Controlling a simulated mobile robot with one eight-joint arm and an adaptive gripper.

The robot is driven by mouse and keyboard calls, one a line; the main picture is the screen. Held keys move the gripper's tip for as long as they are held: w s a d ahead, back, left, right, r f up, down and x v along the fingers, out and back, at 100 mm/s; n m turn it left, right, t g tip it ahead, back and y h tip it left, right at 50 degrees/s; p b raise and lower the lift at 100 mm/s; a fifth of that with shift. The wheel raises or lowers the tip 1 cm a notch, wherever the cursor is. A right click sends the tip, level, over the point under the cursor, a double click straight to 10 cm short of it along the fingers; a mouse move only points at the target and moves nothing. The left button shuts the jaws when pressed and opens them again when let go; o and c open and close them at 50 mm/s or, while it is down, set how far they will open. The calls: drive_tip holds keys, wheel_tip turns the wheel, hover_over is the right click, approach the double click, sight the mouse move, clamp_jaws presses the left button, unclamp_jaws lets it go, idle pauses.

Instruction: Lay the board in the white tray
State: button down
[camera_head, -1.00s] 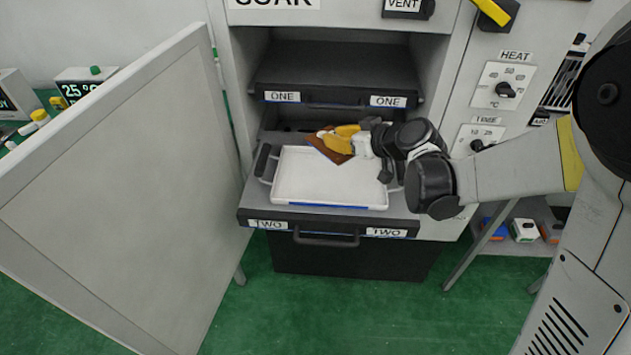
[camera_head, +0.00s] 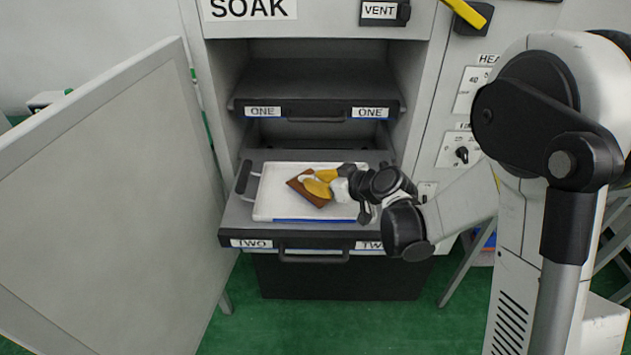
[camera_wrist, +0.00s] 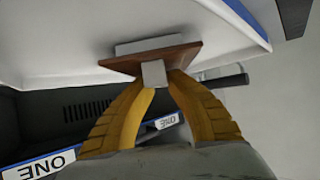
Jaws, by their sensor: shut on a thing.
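The board (camera_head: 298,187) is a small brown plate held at a tilt over the white tray (camera_head: 267,207). My gripper (camera_head: 318,186) has yellow fingers and is shut on the board, reaching in from the right. In the wrist view the fingers (camera_wrist: 155,85) close on a pale block under the brown board (camera_wrist: 187,56), with another pale piece on its other face. The white tray (camera_wrist: 60,45) lies close behind the board there. I cannot tell whether the board touches the tray floor. The tray rests on the pulled-out shelf labelled TWO (camera_head: 238,225).
Shelf ONE (camera_head: 318,100) is pushed in above, inside the cabinet labelled SOAK. The open door (camera_head: 95,190) stands at the left. Control knobs (camera_head: 462,154) sit on the cabinet's right face. The tray's left part is bare.

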drive_tip(key=c, duration=1.4)
unclamp_jaws()
drive_tip(key=shift+f, duration=0.15)
drive_tip(key=shift+r, duration=0.25)
drive_tip(key=s+d+r+m+h+p, duration=0.1)
drive_tip(key=s+d+r+m+h, duration=0.1)
drive_tip(key=s+d, duration=0.4)
drive_tip(key=s+d+r+m+g+h+p, duration=0.1)
drive_tip(key=s+d+r+m+h, duration=0.2)
drive_tip(key=s, duration=0.9)
drive_tip(key=s+d+r+m+h+p, duration=0.2)
drive_tip(key=s+d+r+m+h, duration=0.1)
drive_tip(key=s+d+r, duration=0.4)
drive_tip(key=shift+s+d+r+m+g, duration=0.15)
drive_tip(key=shift+s+d+r+g, duration=0.05)
drive_tip(key=shift+s+d, duration=0.4)
drive_tip(key=shift+s+d+r+m+g, duration=0.2)
drive_tip(key=shift+s+d, duration=0.25)
drive_tip(key=shift+s, duration=0.2)
